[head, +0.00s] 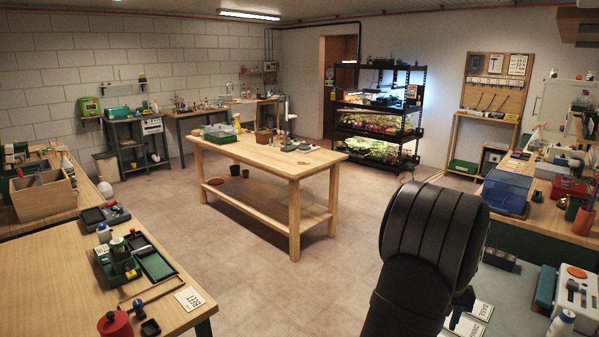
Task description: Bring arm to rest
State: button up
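My black arm (432,235) rises from the bottom edge at right of centre, its thick rounded link bent at the top. A small dark part (463,302) shows just right of the arm's lower section; I cannot tell whether it belongs to my arm. No gripper fingers can be made out, so whether anything is held is hidden.
A grey-topped bench with cards marked BASIL (481,310) lies right of my arm. A blue clear-lidded box (505,190) stands on the right bench. A wooden table (262,152) stands mid-room, with open floor (300,285) before it. A lit plant rack (380,119) stands behind.

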jog(key=w+a+n, duration=0.2)
jog(key=w+a, duration=0.2)
jog(key=a, duration=0.5)
jog(key=w+a+r+n, duration=0.1)
jog(key=w+a, duration=0.4)
jog(key=a, duration=0.5)
jog(key=w+a+r+n, duration=0.1)
jog(key=w+a+n, duration=0.2)
jog(key=a, duration=0.6)
jog(key=shift+w+a+r, duration=0.2)
jog(key=shift+w+a, duration=0.05)
jog(key=shift+w, duration=0.5)
jog(key=s+d+f+m, duration=0.1)
jog(key=s+d, duration=0.3)
jog(key=d, duration=0.6)
jog(key=s+d+m, duration=0.3)
jog(key=d, duration=0.7)
jog(key=shift+s+d+f, duration=0.35)
